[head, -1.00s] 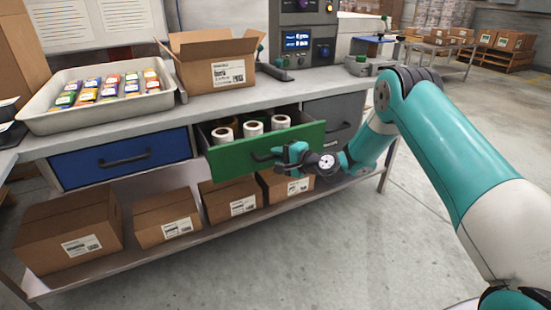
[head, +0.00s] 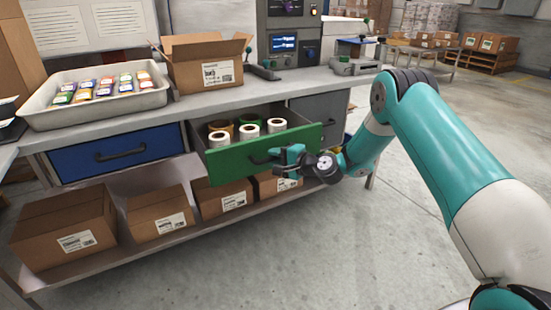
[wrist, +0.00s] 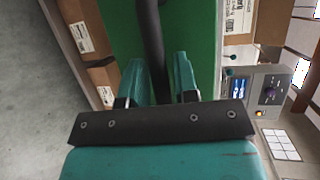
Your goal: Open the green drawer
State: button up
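The green drawer (head: 255,157) is pulled well out from under the worktop, with several white and brown rolls (head: 248,131) standing in it. Its dark bar handle (wrist: 152,35) crosses the green front in the wrist view. My gripper (head: 279,160) is at the right part of the drawer front in the head view. In the wrist view, the teal fingers of my gripper (wrist: 160,80) lie on both sides of the handle, close against it. In the head view my gripper hides part of the handle.
A shut blue drawer (head: 118,156) is at the left, and a grey drawer (head: 320,116) is at the right. Cardboard boxes (head: 160,213) stand on the lower shelf. A tray of packets (head: 50,116) and an open carton (head: 205,75) stand on top. The floor in front is clear.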

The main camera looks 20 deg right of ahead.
jog(key=shift+o, duration=0.8)
jog(key=shift+s+d, duration=0.15)
jog(key=shift+d, duration=0.05)
jog(key=v, duration=1.7)
jog(key=shift+a+r, duration=0.1)
